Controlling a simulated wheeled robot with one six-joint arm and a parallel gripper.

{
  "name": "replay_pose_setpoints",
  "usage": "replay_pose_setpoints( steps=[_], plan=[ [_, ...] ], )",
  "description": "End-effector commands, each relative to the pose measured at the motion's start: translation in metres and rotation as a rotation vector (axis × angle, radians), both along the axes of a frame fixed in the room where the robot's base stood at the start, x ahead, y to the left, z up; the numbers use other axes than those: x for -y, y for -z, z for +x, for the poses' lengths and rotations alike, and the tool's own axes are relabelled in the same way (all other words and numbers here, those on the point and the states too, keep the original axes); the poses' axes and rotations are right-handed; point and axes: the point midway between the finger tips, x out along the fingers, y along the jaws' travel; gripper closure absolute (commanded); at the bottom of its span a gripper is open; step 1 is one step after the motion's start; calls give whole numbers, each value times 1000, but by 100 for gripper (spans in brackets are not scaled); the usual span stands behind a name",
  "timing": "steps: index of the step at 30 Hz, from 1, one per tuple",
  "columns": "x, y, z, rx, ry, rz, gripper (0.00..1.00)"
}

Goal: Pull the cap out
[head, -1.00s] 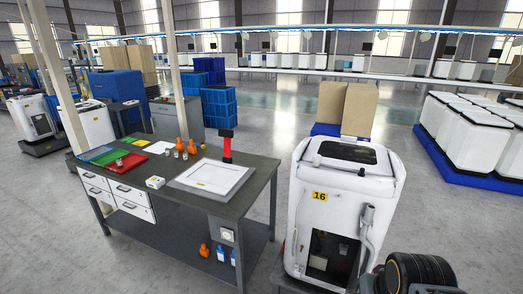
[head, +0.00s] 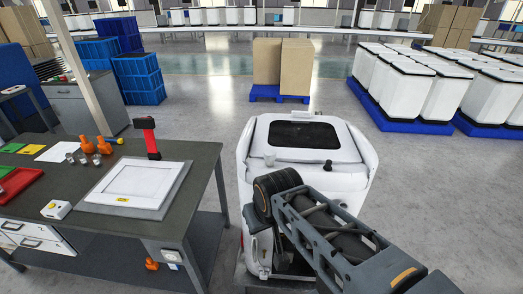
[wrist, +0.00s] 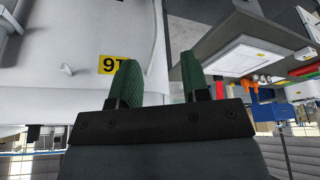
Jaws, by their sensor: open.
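The white machine (head: 310,131) stands right of the workbench, with a dark window on its top. A small dark knob-like piece (head: 327,165) sits on its upper front edge, and a small grey cup-like piece (head: 270,159) to its left. I cannot tell which, if either, is the cap. My arm crosses in front of the machine in the head view and hides much of its front. My gripper (wrist: 158,80) shows in the wrist view with its two green fingers apart and nothing between them. The machine's yellow number label (wrist: 112,64) appears upside down beside the left finger.
Cardboard boxes (head: 297,65) stand behind the machine. White bins (head: 440,90) stand right. The floor between is clear.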

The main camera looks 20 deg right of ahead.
Motion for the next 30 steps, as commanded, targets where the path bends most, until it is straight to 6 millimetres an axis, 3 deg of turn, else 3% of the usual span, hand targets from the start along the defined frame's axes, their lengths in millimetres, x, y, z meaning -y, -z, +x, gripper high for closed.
replay_pose_setpoints(
  steps=[4, 7, 10, 15, 21, 25, 30],
  plan=[
    [0, 0, 0, 0, 0, 0, 57],
    [1, -4, 2, -3, 5, 1, 49],
    [4, -23, 13, -27, 37, 7, 39],
    [24, -84, 58, -124, 171, 34, 36],
    [58, -138, 115, -248, 353, 68, 36],
    [77, -157, 140, -306, 440, 83, 36],
    [91, -166, 157, -346, 502, 93, 36]
  ],
)
